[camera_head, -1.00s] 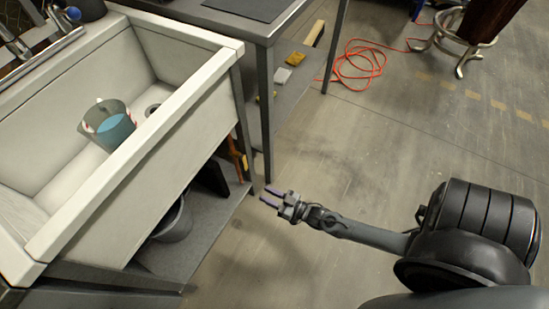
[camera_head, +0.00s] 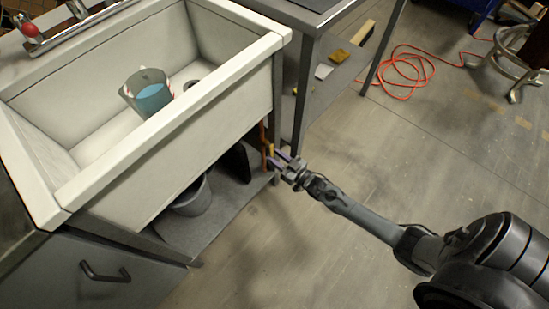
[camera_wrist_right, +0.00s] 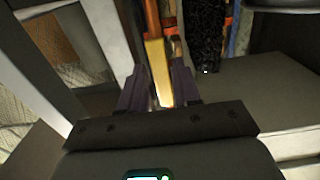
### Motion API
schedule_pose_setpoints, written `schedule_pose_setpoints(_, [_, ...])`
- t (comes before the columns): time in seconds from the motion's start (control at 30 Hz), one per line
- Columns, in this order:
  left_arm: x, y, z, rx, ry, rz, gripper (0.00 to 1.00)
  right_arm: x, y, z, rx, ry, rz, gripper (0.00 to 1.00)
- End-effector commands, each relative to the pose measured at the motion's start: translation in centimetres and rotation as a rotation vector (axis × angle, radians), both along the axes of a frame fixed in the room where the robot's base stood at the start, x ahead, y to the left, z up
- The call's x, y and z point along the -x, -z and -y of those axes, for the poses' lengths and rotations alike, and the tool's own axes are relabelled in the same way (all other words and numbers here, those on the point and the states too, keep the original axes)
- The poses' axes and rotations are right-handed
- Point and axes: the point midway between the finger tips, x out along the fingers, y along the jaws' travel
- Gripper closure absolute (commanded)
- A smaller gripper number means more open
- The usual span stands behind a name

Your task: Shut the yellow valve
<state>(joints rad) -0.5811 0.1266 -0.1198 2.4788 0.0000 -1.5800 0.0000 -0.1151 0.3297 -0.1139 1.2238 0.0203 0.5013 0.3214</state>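The yellow valve handle (camera_wrist_right: 158,72) shows in the right wrist view, on a copper-coloured pipe (camera_wrist_right: 152,20) under the sink. In the head view the yellow handle (camera_head: 270,150) is a small patch beside the sink's right front leg. My right gripper (camera_head: 274,157) is at the handle, with its fingers apart. In the wrist view the handle lies between the two fingers of the right gripper (camera_wrist_right: 160,85); whether either finger touches it I cannot tell. My left gripper is not in view.
The white sink (camera_head: 180,128) holds a jug (camera_head: 147,92) with blue liquid. A grey bucket (camera_head: 190,196) stands on the lower shelf (camera_head: 215,228). A metal table (camera_head: 310,40) is to the right.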

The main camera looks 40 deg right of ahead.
Motion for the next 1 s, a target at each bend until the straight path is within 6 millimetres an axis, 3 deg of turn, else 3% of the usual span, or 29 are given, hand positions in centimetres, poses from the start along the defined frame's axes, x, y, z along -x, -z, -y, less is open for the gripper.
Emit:
schedule_pose_setpoints(0.2, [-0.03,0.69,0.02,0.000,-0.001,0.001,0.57,-1.25,0.06,-0.17,0.000,0.000,0.000,0.68])
schedule_pose_setpoints(0.5, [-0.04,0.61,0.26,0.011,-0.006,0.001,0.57,-1.36,-0.01,-0.18,0.000,0.000,-0.001,0.68])
schedule_pose_setpoints(0.7, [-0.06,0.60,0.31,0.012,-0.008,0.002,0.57,-1.34,0.00,-0.18,0.000,0.000,-0.001,0.99])
schedule_pose_setpoints(1.0, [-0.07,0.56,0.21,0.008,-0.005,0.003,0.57,-1.31,0.00,-0.17,-0.001,0.000,-0.001,1.00])
